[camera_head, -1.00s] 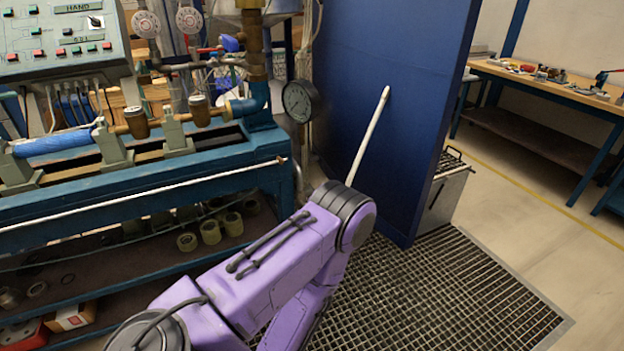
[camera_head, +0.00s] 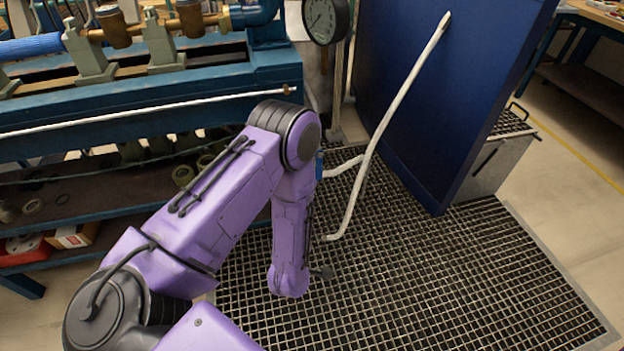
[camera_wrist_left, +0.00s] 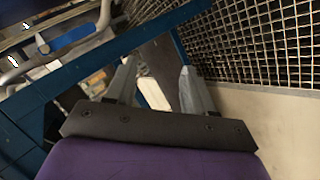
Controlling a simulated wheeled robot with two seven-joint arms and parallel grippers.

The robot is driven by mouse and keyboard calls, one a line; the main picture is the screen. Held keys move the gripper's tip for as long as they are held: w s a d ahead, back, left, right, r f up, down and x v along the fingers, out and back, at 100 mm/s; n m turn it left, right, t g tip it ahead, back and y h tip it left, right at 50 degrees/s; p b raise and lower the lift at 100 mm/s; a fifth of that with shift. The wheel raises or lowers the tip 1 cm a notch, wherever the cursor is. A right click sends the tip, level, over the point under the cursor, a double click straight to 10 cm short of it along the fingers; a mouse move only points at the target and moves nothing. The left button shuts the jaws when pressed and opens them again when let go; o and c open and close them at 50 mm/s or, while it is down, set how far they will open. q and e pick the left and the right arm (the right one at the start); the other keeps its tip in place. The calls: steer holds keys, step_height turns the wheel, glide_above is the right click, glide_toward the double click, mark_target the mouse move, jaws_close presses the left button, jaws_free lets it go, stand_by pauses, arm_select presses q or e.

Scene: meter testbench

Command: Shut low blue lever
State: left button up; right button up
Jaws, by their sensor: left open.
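A small blue part (camera_head: 319,165), possibly the low blue lever, shows beside my purple left arm, at the end of a pale branch pipe (camera_head: 345,172); the arm hides most of it. In the left wrist view, a blue bar-like piece (camera_wrist_left: 75,33) lies at the upper left near a pale bent pipe (camera_wrist_left: 100,22); I cannot tell for sure that it is the lever. My left gripper (camera_wrist_left: 157,90) has its two fingers apart with nothing held between them, away from that blue piece. In the head view the left gripper's fingers are hidden. My right gripper is not in view.
A blue test bench (camera_head: 150,115) with a lower shelf stands at the left. A pressure gauge (camera_head: 325,20) is at the top centre. A tall blue panel (camera_head: 440,90) stands at the right. Open floor grating (camera_head: 430,270) lies in front of it.

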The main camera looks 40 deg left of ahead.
arm_select(q)
steer(key=w+a+f+n+t+y+b, duration=0.2)
steer(key=w+f+n+t+y+b, duration=0.15)
steer(key=w+n+b, duration=0.8)
steer(key=n+y+b, duration=0.3)
steer(key=n+y, duration=0.2)
steer(key=n, duration=1)
glide_toward(319, 173)
steer(key=x, duration=0.2)
steer(key=shift+n+g, duration=0.25)
steer(key=b+x, duration=0.2)
steer(key=x, duration=0.7)
steer(key=shift+w+r, duration=0.15)
steer(key=shift+w, duration=0.1)
steer(key=shift+w+a+r+b, duration=0.1)
steer(key=shift+w+a+b, duration=0.25)
steer(key=shift+a, duration=0.15)
jaws_close()
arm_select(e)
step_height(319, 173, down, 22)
